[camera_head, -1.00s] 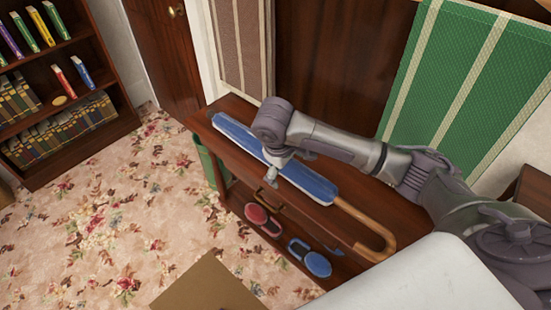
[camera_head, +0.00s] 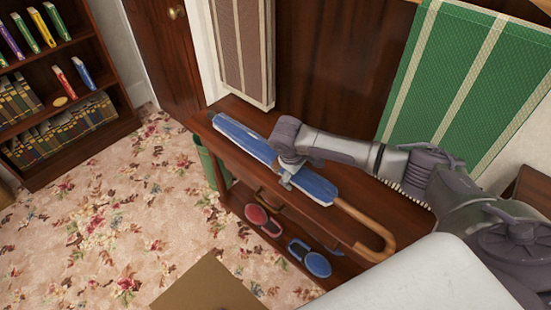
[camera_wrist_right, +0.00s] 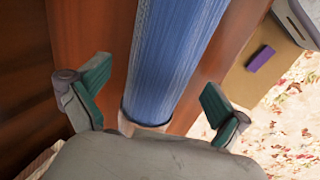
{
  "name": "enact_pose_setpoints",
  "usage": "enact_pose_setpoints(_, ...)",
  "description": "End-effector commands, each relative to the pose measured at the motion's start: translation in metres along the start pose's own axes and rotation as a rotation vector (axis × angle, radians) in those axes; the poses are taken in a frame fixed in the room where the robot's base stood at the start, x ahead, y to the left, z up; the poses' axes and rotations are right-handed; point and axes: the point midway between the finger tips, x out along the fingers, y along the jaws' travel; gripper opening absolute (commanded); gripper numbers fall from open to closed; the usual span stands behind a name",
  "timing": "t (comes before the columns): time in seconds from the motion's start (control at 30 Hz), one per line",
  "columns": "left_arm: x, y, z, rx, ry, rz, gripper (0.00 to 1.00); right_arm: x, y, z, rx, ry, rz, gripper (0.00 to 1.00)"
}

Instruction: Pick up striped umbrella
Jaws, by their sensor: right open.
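The striped umbrella (camera_head: 245,140) is folded, blue with white edges and a curved wooden handle (camera_head: 372,232). It lies along the top of the dark wooden console table (camera_head: 350,195). My right gripper (camera_head: 286,178) is over the umbrella's middle to lower part, its arm reaching in from the right. In the right wrist view, my right gripper (camera_wrist_right: 150,95) is open, with one green-padded finger on each side of the blue umbrella body (camera_wrist_right: 178,50). No contact between the pads and the umbrella shows. My left gripper is out of view.
A bookshelf (camera_head: 85,95) stands at the left. Striped panels, brown (camera_head: 243,50) and green (camera_head: 465,85), are behind the table.

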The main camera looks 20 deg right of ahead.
Motion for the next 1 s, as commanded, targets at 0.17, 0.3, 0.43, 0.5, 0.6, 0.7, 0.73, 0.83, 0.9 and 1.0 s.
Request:
enact_pose_setpoints(0.17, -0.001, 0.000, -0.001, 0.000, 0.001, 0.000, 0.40, 0.022, 0.001, 0.000, 0.000, -0.001, 0.001, 1.00)
enact_pose_setpoints(0.3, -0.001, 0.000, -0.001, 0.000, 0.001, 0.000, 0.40, 0.025, 0.001, 0.000, -0.002, 0.001, 0.001, 1.00)
enact_pose_setpoints(0.43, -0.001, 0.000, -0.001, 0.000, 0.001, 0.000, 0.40, 0.025, 0.001, 0.000, -0.002, 0.001, 0.001, 1.00)
enact_pose_setpoints(0.5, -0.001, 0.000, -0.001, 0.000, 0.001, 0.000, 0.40, 0.025, 0.001, 0.000, -0.001, 0.001, 0.001, 0.90)
enact_pose_setpoints(0.6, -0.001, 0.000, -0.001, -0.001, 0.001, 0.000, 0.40, 0.025, 0.001, 0.000, -0.001, 0.001, 0.000, 0.73)
enact_pose_setpoints(0.7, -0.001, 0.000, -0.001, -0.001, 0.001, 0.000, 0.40, 0.025, 0.001, 0.000, -0.001, 0.001, 0.000, 0.56)
enact_pose_setpoints(0.73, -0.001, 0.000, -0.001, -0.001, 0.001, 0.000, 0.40, 0.025, 0.001, 0.000, -0.001, 0.001, 0.000, 0.51)
enact_pose_setpoints(0.83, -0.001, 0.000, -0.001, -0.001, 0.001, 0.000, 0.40, 0.025, 0.001, 0.000, -0.001, 0.001, 0.001, 0.35)
enact_pose_setpoints(0.9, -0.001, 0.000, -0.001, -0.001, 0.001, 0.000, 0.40, 0.025, 0.001, 0.000, -0.001, 0.001, 0.001, 0.23)
enact_pose_setpoints(1.0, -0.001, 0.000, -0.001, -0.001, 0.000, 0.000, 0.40, 0.024, 0.002, -0.001, 0.001, 0.004, 0.001, 0.13)
